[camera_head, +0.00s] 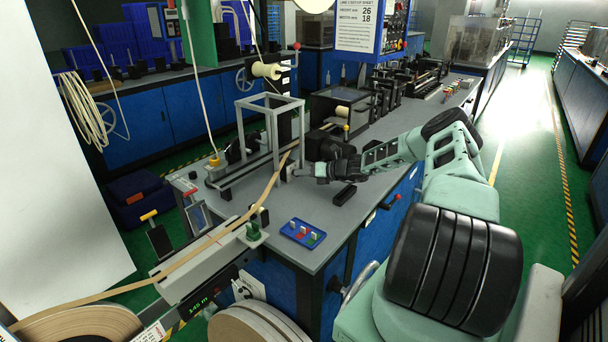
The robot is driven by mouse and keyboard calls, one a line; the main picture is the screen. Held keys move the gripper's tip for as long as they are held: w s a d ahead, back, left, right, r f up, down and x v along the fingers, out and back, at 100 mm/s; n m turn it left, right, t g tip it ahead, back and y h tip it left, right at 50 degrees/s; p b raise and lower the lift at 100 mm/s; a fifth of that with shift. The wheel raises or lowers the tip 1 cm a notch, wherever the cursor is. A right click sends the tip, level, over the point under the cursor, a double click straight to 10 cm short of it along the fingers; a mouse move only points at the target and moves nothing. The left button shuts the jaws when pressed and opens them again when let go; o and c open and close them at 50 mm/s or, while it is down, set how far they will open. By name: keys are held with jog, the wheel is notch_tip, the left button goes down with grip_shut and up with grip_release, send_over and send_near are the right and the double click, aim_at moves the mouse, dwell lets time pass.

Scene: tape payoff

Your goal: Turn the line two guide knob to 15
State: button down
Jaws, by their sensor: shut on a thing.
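My gripper (298,172) reaches in from the right, low over the grey bench, to the side of the tape guide. Its jaws are shut at a small pale part beside the tape, which looks like the guide knob; the jaws hide most of it. No scale or pointer can be read there. The tan tape (225,231) runs from the reel (85,325) at the lower left, over a pale beam (205,262), up to the guide. A grey open frame (270,104) stands just behind my gripper.
A blue tray (303,233) with small coloured pieces lies at the bench's front. A black block (344,194) lies below my gripper. Line machinery (405,85) continues behind. Green floor is open at right.

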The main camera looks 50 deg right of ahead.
jog(key=c, duration=1.3)
grip_release()
jog(key=shift+o, duration=0.2)
jog(key=shift+s, duration=0.1)
jog(key=b+v, duration=0.3)
jog(key=v, duration=1.4)
jog(key=shift+s+r, duration=0.1)
